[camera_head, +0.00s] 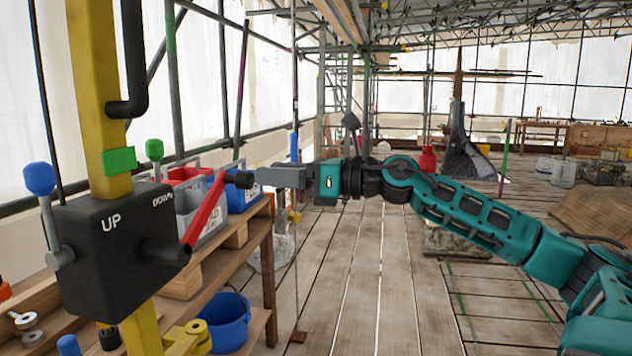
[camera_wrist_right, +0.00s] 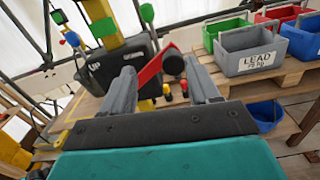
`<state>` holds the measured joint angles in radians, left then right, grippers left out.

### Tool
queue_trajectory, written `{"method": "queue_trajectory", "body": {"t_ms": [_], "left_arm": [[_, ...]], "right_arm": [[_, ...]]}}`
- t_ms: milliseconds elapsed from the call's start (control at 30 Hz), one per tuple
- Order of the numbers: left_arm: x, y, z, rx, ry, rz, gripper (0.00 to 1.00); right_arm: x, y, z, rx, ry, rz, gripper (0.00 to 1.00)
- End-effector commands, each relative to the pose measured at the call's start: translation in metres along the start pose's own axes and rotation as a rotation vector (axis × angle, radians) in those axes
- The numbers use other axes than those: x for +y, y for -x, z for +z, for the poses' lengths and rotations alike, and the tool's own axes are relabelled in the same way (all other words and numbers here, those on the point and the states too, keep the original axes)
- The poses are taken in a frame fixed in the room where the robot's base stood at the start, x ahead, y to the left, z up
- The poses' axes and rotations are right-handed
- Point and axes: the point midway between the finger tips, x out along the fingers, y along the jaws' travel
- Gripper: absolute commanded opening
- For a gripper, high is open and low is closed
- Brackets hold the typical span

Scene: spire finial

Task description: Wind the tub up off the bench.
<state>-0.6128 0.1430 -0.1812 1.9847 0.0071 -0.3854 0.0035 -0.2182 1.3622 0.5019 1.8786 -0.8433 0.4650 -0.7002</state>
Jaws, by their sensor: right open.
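The winch box (camera_head: 112,240) is black, marked UP and DOWN, on a yellow post. Its red crank arm (camera_head: 204,208) slants up to a black knob (camera_head: 240,179); the knob also shows in the right wrist view (camera_wrist_right: 174,64). My right gripper (camera_head: 258,177) is open, its tips close to the knob's end. In the wrist view the knob appears between the fingers; I cannot tell whether they touch it. A grey tub (camera_wrist_right: 247,45) labelled LEAD stands on a wooden pallet on the bench, partly behind the crank in the head view. My left gripper is not in view.
Red (camera_wrist_right: 279,16) and blue (camera_wrist_right: 301,40) tubs stand beside the grey tub. Blue-knobbed (camera_head: 39,178) and green-knobbed levers flank the winch box. A blue bucket (camera_head: 226,322) sits below the bench top. Plank floor (camera_head: 365,270) to the right is mostly clear.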

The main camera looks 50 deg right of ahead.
Motion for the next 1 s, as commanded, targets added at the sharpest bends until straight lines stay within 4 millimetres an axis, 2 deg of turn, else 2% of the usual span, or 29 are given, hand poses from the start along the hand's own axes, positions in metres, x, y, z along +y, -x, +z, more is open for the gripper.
{"method": "queue_trajectory", "body": {"t_ms": [300, 500, 1000], "left_arm": [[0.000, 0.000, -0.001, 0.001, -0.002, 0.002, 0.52], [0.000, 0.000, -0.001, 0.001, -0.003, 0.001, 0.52], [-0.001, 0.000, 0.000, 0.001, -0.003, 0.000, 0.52]], "right_arm": [[-0.002, 0.038, 0.000, 0.000, -0.001, -0.010, 0.61], [-0.002, 0.056, -0.001, 0.002, 0.000, -0.007, 0.61], [-0.002, 0.060, -0.001, 0.003, 0.001, -0.007, 0.61]]}}
